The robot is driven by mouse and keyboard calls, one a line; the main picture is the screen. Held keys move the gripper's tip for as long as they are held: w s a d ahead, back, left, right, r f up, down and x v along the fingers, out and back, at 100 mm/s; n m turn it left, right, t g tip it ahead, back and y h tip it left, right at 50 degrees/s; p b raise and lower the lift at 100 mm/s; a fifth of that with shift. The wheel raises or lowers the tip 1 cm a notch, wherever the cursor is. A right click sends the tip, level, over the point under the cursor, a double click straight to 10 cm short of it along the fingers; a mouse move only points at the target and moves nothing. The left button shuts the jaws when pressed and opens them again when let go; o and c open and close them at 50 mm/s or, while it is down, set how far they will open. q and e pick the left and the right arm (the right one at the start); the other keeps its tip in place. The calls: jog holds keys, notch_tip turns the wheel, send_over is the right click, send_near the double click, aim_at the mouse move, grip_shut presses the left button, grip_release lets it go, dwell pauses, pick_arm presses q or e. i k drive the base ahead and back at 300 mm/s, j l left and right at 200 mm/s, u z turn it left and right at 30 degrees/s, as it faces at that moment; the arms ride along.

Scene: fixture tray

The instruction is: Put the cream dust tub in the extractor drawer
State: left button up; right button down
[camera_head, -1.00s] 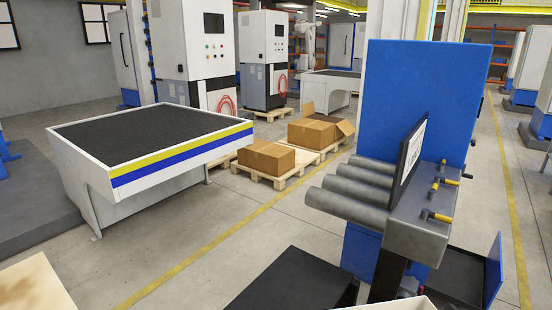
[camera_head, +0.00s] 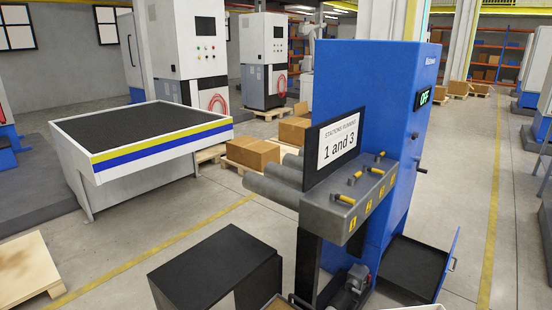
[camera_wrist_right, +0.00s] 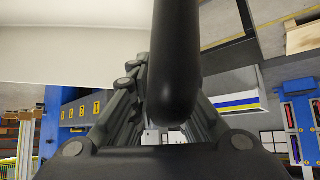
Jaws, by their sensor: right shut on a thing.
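The extractor (camera_head: 365,130) is a tall blue cabinet with an "OFF" display, in the middle right of the head view. Its drawer (camera_head: 412,268), dark inside with a blue front, stands pulled out low at the cabinet's foot. In the right wrist view my right gripper (camera_wrist_right: 168,112) is shut on the cream dust tub (camera_wrist_right: 70,55), whose pale surface fills the upper left. The fingers hide part of the grip. Only a thin cream edge of the tub shows at the bottom of the head view (camera_head: 415,307). My left gripper is not in view.
Grey pipes (camera_head: 270,190) and a panel with yellow-handled levers (camera_head: 350,205) jut from the extractor's left side, under a sign reading "1 and 3" (camera_head: 338,145). A black box-shaped unit (camera_head: 205,265) stands in front. Open floor lies right of the drawer (camera_head: 475,215).

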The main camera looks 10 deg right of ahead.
aim_at(408, 263)
jog(key=i+l, duration=0.1)
jog(key=l, duration=0.35)
jog(key=i+l, duration=0.1)
jog(key=l, duration=0.4)
jog(key=i+l, duration=0.1)
jog(key=l, duration=0.35)
jog(key=i+l, duration=0.1)
jog(key=l, duration=0.4)
jog(key=i+l, duration=0.2)
jog(key=l, duration=0.15)
jog(key=i+l, duration=0.2)
jog(key=l, duration=0.2)
jog(key=i+l, duration=0.15)
jog(key=l, duration=0.2)
jog(key=i+l, duration=0.2)
jog(key=l, duration=0.15)
jog(key=i+l, duration=1.1)
jog(key=l, duration=0.15)
